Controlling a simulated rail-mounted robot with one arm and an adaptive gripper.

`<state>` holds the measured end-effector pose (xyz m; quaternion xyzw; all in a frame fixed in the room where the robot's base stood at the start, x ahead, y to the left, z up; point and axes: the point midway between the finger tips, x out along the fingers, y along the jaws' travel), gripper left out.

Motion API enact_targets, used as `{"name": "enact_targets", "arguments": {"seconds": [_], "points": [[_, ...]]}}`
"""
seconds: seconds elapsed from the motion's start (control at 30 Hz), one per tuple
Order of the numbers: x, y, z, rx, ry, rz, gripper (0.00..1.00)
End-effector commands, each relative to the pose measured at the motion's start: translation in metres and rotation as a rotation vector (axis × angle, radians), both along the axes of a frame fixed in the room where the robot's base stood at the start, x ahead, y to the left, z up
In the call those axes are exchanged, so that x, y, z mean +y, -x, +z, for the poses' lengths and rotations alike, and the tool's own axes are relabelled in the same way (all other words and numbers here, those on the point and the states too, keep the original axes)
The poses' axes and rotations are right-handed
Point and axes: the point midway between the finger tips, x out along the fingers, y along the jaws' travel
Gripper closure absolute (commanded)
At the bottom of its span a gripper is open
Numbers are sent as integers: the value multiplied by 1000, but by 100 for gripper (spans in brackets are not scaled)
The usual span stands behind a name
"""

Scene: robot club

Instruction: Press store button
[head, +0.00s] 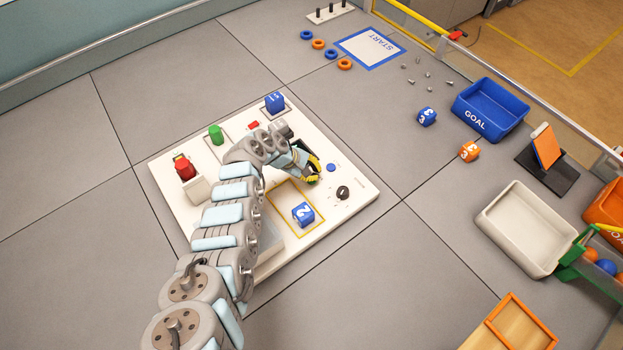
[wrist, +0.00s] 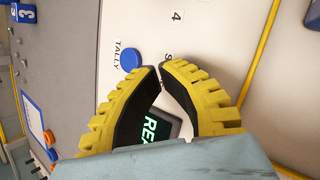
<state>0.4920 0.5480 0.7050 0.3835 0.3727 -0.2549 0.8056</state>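The white panel board (head: 335,215) lies on the floor under my arm. My gripper (head: 312,176) has yellow ribbed fingers and is over the board's right part. In the wrist view its fingertips (wrist: 161,69) meet, and nothing shows held between them. A label beginning with "S" is just beyond the tips, partly covered. A store button is not clearly visible; the fingers may hide it. A small green patch shows under the fingers in the head view. The blue button (head: 331,167) is beside the gripper; in the wrist view the blue button (wrist: 130,60) has the label TALLY.
A dark screen (wrist: 162,122) with green letters sits behind the fingers. A black knob (head: 343,192) and a blue numbered cube (head: 303,213) are nearby on the board. A red button (head: 184,168) and a green cylinder (head: 216,134) stand farther left.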

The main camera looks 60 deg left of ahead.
Motion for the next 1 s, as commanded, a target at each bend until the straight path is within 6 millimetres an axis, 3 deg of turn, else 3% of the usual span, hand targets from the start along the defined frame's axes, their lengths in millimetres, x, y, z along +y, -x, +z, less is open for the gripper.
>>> {"name": "enact_targets", "arguments": {"seconds": [1.0], "points": [[0,0,-9,0,0,0,100]]}}
